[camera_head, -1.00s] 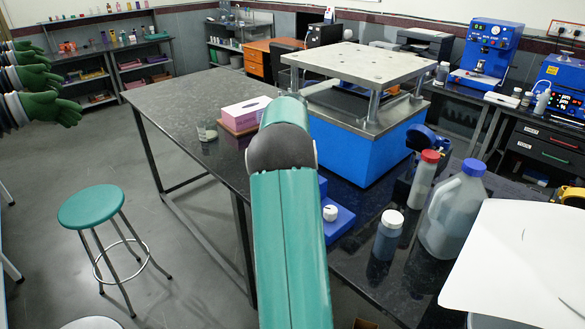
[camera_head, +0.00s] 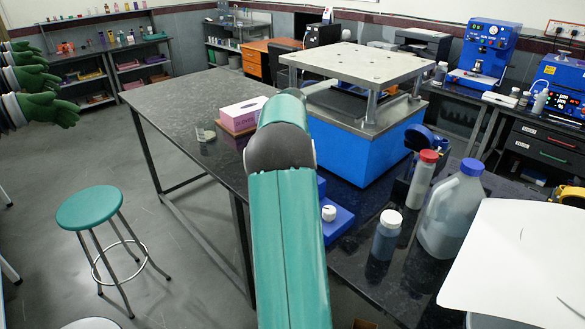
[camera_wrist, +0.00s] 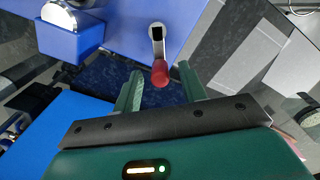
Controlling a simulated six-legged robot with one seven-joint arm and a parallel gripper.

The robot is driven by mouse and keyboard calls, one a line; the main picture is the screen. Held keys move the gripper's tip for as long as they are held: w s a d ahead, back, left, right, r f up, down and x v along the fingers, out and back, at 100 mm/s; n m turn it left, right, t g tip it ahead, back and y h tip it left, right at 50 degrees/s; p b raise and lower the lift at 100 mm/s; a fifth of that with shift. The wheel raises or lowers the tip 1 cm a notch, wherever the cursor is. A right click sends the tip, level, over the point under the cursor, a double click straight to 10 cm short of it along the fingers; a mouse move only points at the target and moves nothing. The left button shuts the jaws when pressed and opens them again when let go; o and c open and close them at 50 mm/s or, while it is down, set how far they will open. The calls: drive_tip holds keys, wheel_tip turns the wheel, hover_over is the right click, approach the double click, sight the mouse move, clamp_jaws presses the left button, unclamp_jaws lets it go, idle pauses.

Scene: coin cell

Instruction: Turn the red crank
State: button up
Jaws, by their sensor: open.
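The red crank knob (camera_wrist: 160,74) shows in the wrist view at the end of a short metal crank arm (camera_wrist: 157,42). The crank arm is fixed to a blue housing (camera_wrist: 122,20) and hangs downward in the picture. My gripper (camera_wrist: 161,72) is open, with one green finger on each side of the red knob. A gap shows to the left of the knob; the right finger is closer to it. I cannot tell whether either finger touches it. In the head view the crank and my gripper are hidden behind my arm.
The dark bench (camera_head: 178,103) holds a large blue press (camera_head: 358,150), a tissue box (camera_head: 241,114) and a small beaker (camera_head: 205,134). Bottles (camera_head: 386,236) and a grey jug (camera_head: 452,212) stand to the right of my arm. A green stool (camera_head: 90,207) stands on the floor at left.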

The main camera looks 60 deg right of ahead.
wheel_tip(320, 180, up, 12)
drive_tip(key=shift+r, duration=0.2)
idle(0.6)
drive_tip(key=w+a+r+n+t, duration=0.1)
drive_tip(key=w+a+r+n, duration=0.2)
drive_tip(key=a, duration=1.2)
drive_tip(key=a+r+n+t, duration=0.2)
drive_tip(key=a+r+n, duration=0.15)
drive_tip(key=a, duration=1.25)
drive_tip(key=s+a+f+n+t, duration=0.1)
drive_tip(key=s+a+f+n, duration=0.1)
drive_tip(key=a, duration=0.5)
drive_tip(key=s+a+f+n, duration=0.2)
drive_tip(key=s+a+f, duration=0.2)
drive_tip(key=s+a, duration=0.3)
drive_tip(key=s+a+f+n+t, duration=0.1)
drive_tip(key=s+a+f+n, duration=0.1)
drive_tip(key=s+a, duration=0.3)
drive_tip(key=a+f, duration=0.1)
drive_tip(key=a, duration=0.3)
drive_tip(key=shift+s+t, duration=0.15)
drive_tip(key=shift+t, duration=0.15)
